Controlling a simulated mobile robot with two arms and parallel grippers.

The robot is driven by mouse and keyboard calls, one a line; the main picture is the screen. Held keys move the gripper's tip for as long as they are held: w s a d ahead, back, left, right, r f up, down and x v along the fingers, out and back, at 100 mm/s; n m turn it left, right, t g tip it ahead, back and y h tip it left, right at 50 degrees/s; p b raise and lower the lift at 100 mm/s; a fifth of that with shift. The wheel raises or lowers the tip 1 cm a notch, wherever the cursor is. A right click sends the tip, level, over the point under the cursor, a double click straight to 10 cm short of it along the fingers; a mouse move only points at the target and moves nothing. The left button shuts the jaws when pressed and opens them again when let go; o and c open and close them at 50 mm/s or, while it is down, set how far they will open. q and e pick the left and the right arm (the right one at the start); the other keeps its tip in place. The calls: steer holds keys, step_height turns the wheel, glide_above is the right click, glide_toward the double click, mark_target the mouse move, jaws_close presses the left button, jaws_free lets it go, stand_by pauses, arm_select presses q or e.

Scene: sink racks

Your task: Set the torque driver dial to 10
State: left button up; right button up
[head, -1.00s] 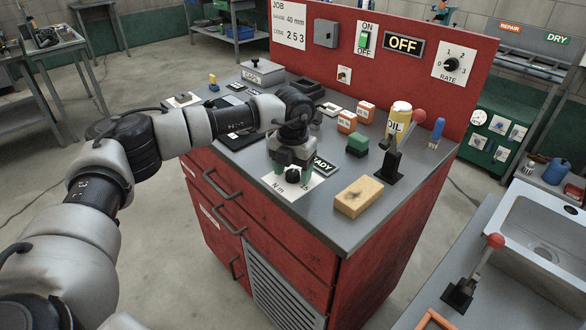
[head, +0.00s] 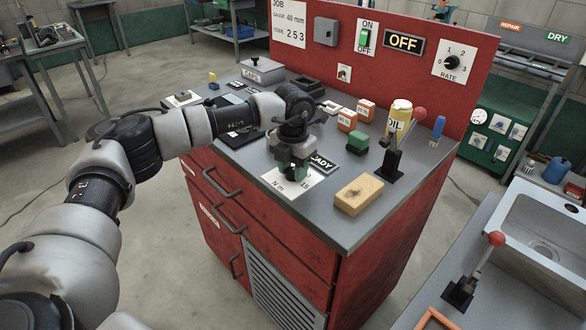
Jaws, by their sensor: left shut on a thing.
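The torque driver dial (head: 290,174) is a dark knob on a white plate (head: 306,190) marked "N m" and "15", at the front of the red bench's grey top. My left gripper (head: 290,170) reaches down over the plate, with its green-tipped fingers shut on the dial. The fingers hide most of the knob and part of the scale, so I cannot read the dial's setting. My right gripper is not in view.
A red panel (head: 392,85) rises behind.

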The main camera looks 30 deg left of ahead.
mark_target(293, 170)
arm_select(q)
steer(key=m+b, duration=0.1)
steer(key=m, duration=0.4)
steer(key=shift+m+b, duration=0.5)
steer(key=shift+m, duration=2)
steer(key=shift+r, duration=0.1)
steer(key=o, duration=0.9)
step_height(293, 170, up, 11)
steer(key=shift+f+b, duration=0.15)
steer(key=shift+b, duration=0.35)
steer(key=shift+s+f, duration=0.1)
